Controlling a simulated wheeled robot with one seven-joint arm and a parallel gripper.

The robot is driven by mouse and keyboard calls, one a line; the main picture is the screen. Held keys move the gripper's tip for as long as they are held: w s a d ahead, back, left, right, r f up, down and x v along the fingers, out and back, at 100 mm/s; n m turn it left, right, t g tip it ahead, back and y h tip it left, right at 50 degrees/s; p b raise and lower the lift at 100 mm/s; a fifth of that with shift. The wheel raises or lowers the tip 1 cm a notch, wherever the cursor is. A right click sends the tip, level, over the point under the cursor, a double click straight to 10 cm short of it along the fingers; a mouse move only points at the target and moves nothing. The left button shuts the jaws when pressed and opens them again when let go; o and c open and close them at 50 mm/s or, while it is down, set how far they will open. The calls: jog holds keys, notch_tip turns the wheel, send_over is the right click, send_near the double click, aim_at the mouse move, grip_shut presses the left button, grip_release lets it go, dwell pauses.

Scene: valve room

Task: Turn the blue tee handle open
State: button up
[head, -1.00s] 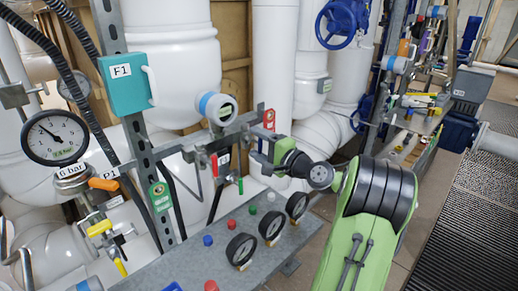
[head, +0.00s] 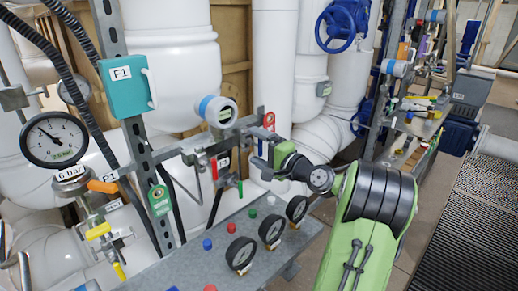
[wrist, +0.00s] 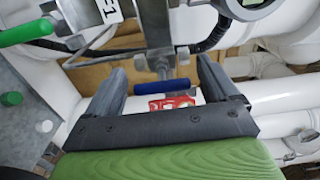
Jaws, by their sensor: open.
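The blue tee handle (wrist: 163,86) shows in the wrist view as a short blue bar lying crosswise on a metal stem. It sits between the two grey fingers of my gripper (wrist: 160,68), with a gap on each side. My gripper is open and does not appear to touch the handle. In the head view my gripper (head: 262,152) is at the right end of the metal pipe run, and the handle is mostly hidden there. A red tag (wrist: 172,102) hangs just behind the handle in the wrist view.
A green handle (wrist: 25,32) is at the upper left in the wrist view. In the head view, a red handle (head: 214,168) is left of my gripper. A panel (head: 190,270) with gauges and coloured knobs lies below. White pipes (head: 275,70) stand behind.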

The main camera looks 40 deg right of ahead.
jog(key=s+p, duration=0.1)
jog(key=s, duration=1.4)
jog(key=shift+s+d, duration=0.25)
jog(key=shift+s, duration=0.15)
